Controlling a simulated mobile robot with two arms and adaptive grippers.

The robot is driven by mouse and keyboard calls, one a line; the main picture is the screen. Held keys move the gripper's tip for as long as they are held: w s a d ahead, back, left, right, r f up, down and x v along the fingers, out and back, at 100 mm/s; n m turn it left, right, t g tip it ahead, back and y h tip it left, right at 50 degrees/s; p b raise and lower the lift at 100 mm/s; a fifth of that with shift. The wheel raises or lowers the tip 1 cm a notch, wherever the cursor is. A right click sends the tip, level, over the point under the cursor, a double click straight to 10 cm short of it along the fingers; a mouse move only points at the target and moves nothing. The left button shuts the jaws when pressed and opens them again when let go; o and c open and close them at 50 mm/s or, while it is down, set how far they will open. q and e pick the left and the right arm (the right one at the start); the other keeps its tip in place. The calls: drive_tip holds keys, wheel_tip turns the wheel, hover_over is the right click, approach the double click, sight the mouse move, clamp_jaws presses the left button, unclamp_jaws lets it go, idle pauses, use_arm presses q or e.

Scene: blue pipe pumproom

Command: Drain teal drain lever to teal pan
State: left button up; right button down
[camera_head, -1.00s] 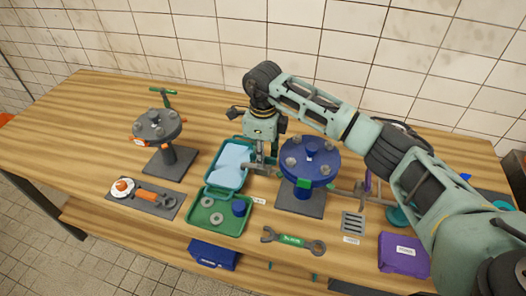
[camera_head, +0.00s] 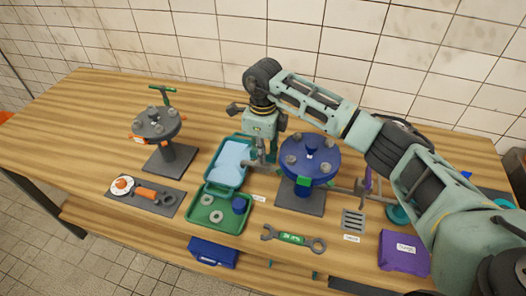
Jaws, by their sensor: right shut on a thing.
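My right gripper (camera_head: 265,156) reaches down between the teal pan and the blue flanged unit (camera_head: 310,172). It is shut at the unit's grey side pipe (camera_head: 252,165), on the teal drain lever, which the fingers largely hide. The teal pan (camera_head: 243,183) stands left of the gripper with a light blue surface inside. The pipe's end reaches to the pan's right rim. I cannot tell whether liquid is flowing. My left gripper is not in view.
A green tray (camera_head: 220,228) with grey rings and a blue part sits in front of the pan. A wrench (camera_head: 293,240), a grey grate (camera_head: 353,222) and a purple box (camera_head: 403,252) lie right. A grey flanged stand (camera_head: 170,155) stands left. The table's back left is clear.

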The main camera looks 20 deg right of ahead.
drive_tip(key=m+b, duration=0.2)
drive_tip(key=m, duration=0.2)
drive_tip(key=shift+m+b, duration=0.3)
drive_tip(key=shift+b, duration=0.05)
drive_tip(key=m+b, duration=0.2)
drive_tip(key=m, duration=0.3)
drive_tip(key=shift+w, duration=0.1)
drive_tip(key=m+b, duration=0.1)
drive_tip(key=m, duration=0.3)
drive_tip(key=shift+m+b, duration=0.4)
drive_tip(key=shift+r+m+b, duration=0.1)
drive_tip(key=shift+m+b, duration=0.3)
drive_tip(key=shift+m, duration=1.2)
drive_tip(key=c, duration=1.8)
unclamp_jaws()
drive_tip(key=shift+c, duration=0.2)
drive_tip(key=shift+r, duration=0.1)
wheel_tip(320, 180, up, 12)
